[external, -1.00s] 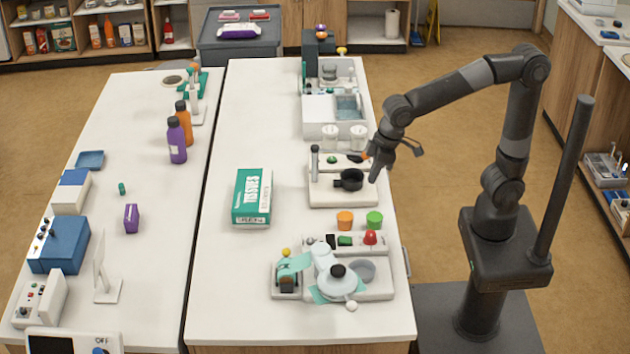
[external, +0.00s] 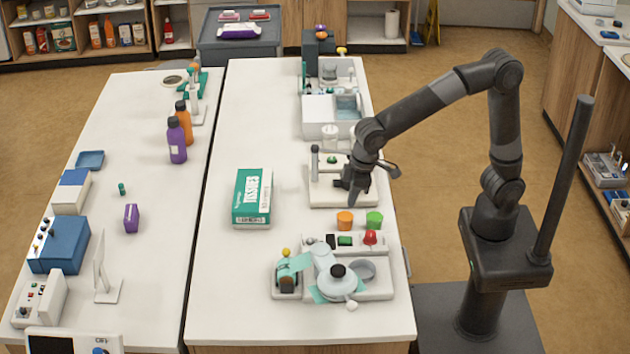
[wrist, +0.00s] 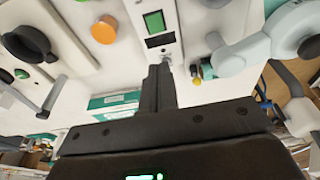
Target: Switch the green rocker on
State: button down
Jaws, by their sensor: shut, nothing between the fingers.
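The green rocker (external: 344,240) sits on a pale panel (external: 318,246), between a small black window (external: 331,241) and a red dome (external: 370,237). In the wrist view the green rocker (wrist: 154,22) is a bright green square on the panel, above the black window (wrist: 160,40). My gripper (external: 354,200) is shut and empty, pointing down over the front of the white pan station, behind the panel and apart from the rocker. In the wrist view my shut fingers (wrist: 160,85) lie below the panel in the picture. Whether the rocker is tipped cannot be told.
A white device with a round head (external: 335,280) stands in front of the panel. A green tissue box (external: 252,197) is at the left.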

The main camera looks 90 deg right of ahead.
aim_at(340, 240)
jog(key=w+f, duration=0.1)
jog(key=f, duration=0.7)
jog(key=w+f, duration=0.1)
jog(key=f, duration=0.4)
jog(key=shift+w, duration=0.3)
jog(key=shift+f, duration=0.1)
jog(key=shift+w+f+g, duration=0.15)
jog(key=shift+f+g, duration=0.1)
jog(key=shift+g, duration=0.15)
jog(key=shift+s+r, duration=0.15)
jog(key=shift+s, duration=0.7)
jog(key=shift+r, duration=0.15)
notch_tip(340, 240, up, 14)
jog(key=s, duration=0.2)
jog(key=shift+s+f, duration=0.25)
jog(key=shift+s, duration=0.05)
